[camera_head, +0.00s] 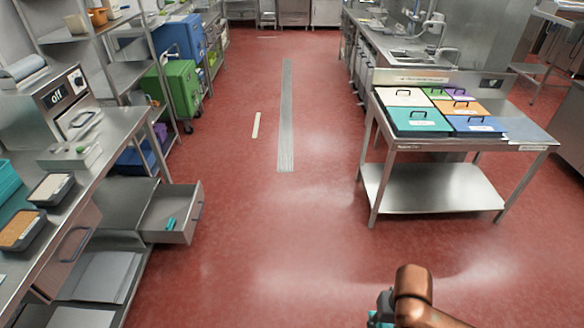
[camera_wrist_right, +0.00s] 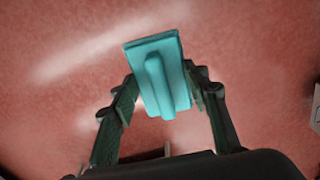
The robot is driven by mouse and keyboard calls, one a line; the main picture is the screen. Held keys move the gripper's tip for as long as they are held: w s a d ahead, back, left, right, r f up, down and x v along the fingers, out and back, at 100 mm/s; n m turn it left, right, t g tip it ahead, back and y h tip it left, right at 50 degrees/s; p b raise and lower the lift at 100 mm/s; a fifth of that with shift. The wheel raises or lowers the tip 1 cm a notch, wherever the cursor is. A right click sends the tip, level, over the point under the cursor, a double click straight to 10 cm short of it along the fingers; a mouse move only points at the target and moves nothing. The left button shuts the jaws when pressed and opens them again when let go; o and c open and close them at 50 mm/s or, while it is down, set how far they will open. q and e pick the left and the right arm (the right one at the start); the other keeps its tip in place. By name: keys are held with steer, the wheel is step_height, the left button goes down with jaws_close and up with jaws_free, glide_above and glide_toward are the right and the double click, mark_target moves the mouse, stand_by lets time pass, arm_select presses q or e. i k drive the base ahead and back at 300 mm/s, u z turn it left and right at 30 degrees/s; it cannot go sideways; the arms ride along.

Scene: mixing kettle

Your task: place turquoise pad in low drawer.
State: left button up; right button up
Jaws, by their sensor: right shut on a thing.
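The turquoise pad (camera_wrist_right: 160,75) is a flat block with a raised ridge grip. In the right wrist view my right gripper (camera_wrist_right: 158,92) is shut on it, a finger at each side, above the red floor. In the head view a bit of turquoise shows beside my right arm at the bottom edge, mostly hidden. The low drawer (camera_head: 172,222) is pulled out under the left steel counter. A small turquoise item (camera_head: 170,224) lies inside it. My left gripper is not in view.
The left counter (camera_head: 105,145) carries a scale and dark trays (camera_head: 50,187). A steel table (camera_head: 440,187) with coloured lidded containers (camera_head: 417,120) stands at the right. The red floor between them is clear apart from a pale strip (camera_head: 256,125).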

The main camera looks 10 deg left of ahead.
mark_target(169, 210)
steer(key=z, duration=0.05)
steer(key=i, duration=1.7)
steer(key=u, duration=0.4)
steer(key=i, duration=1.25)
steer(key=u, duration=1.95)
steer(key=i, duration=0.95)
steer(key=u, duration=0.8)
